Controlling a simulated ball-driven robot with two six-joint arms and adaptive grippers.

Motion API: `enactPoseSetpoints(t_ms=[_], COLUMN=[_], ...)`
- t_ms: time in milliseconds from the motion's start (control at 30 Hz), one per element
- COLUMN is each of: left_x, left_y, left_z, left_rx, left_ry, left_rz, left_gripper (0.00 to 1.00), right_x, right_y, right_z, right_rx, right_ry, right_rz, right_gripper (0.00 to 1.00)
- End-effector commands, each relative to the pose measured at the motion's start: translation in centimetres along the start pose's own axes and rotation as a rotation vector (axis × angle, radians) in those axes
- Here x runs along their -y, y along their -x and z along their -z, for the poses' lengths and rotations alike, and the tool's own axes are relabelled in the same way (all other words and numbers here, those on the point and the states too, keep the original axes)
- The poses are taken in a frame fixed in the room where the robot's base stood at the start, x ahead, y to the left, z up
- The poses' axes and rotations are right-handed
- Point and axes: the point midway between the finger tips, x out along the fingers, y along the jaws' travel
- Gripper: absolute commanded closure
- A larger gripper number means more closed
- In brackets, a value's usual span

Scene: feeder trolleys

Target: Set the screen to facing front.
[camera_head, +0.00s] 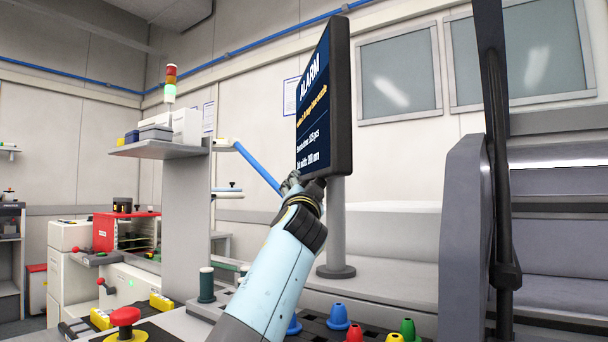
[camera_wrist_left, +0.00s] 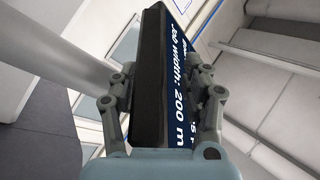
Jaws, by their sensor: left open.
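The screen (camera_head: 343,95) stands on a grey post (camera_head: 336,225) with a round foot. Its dark blue display with "ALARM" text is turned to the left and shows at a steep slant. My left gripper (camera_head: 308,184) is at the screen's lower edge. In the left wrist view the screen (camera_wrist_left: 151,70) reaches between the two fingers of the gripper (camera_wrist_left: 160,98), one on the display side and one on the back side. The fingers are open; whether either touches the screen I cannot tell. My right gripper is not in view.
Coloured nozzle-like pieces (camera_head: 354,332) stand in a dark holder below my left arm. A red mushroom button (camera_head: 124,316) is at the lower left. A shelf (camera_head: 160,149) with a signal lamp (camera_head: 170,83) stands left of the screen. A grey machine housing (camera_head: 463,220) is at the right.

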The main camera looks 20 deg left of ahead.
Motion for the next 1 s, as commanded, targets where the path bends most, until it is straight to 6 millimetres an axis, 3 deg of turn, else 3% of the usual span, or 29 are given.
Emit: enactPoseSetpoints(t_ms=[300,533,733,767,1000], left_x=[4.4,5.5,5.6,0.8,0.7], left_y=[-2.0,-2.5,-2.5,-0.7,0.5], left_z=[5.4,6.7,6.8,1.3,1.2], left_rx=[-0.015,-0.016,-0.016,0.063,0.064], left_ry=[0.005,0.003,0.003,-0.029,-0.027], left_rz=[0.011,0.011,0.012,-0.065,-0.068], left_gripper=[0.52,0.52,0.52,0.52,0.52], right_x=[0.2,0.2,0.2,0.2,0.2], right_y=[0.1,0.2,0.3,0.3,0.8], right_z=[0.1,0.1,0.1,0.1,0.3], right_rx=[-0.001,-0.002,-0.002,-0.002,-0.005], right_ry=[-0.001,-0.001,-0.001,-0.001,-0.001], right_rz=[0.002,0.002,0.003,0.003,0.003], right_gripper=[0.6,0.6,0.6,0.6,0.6])
